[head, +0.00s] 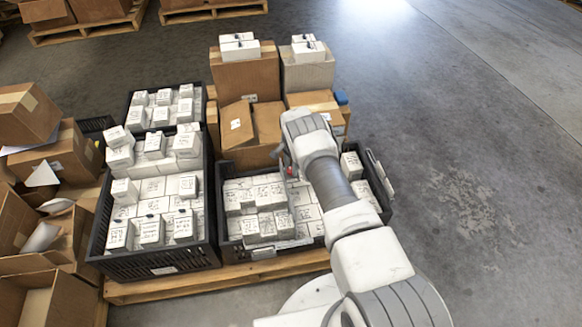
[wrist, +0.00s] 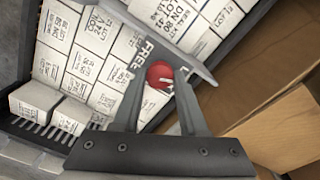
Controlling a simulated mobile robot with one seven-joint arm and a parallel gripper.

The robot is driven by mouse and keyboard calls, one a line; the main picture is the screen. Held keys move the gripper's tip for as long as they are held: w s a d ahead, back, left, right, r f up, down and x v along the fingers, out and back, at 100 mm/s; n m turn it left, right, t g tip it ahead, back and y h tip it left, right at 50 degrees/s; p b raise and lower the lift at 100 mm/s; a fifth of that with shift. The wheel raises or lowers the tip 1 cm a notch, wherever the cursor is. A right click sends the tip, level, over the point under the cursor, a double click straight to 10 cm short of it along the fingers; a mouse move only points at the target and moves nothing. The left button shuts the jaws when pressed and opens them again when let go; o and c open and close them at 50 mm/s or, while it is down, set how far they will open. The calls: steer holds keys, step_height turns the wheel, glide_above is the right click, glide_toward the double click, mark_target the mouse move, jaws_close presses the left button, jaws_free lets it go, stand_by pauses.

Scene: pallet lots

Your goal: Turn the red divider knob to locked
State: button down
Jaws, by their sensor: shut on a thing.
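The red divider knob (wrist: 158,73) sits on a grey divider plate (wrist: 190,66) in the wrist view. My gripper (wrist: 164,77) has one finger on each side of the knob and is shut on it. A pale mark shows on the knob's face. The word FREE is printed on the plate to the left of the knob; lettering to the right is mostly hidden by a finger. In the head view my gripper (head: 285,160) is over the right black crate (head: 228,244), and only a speck of red shows beside it.
White labelled boxes (head: 262,224) fill the crate on both sides of the divider. Another black crate (head: 150,262) of boxes stands to the left. Cardboard cartons (head: 245,75) rise behind on the wooden pallet (head: 215,281). The floor at right is clear.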

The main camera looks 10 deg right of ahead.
mark_target(291, 169)
steer(key=shift+c, duration=2.2)
jaws_free()
steer(key=shift+r, duration=0.1)
step_height(291, 169, up, 17)
steer(key=p, duration=0.6)
steer(key=shift+r, duration=0.15)
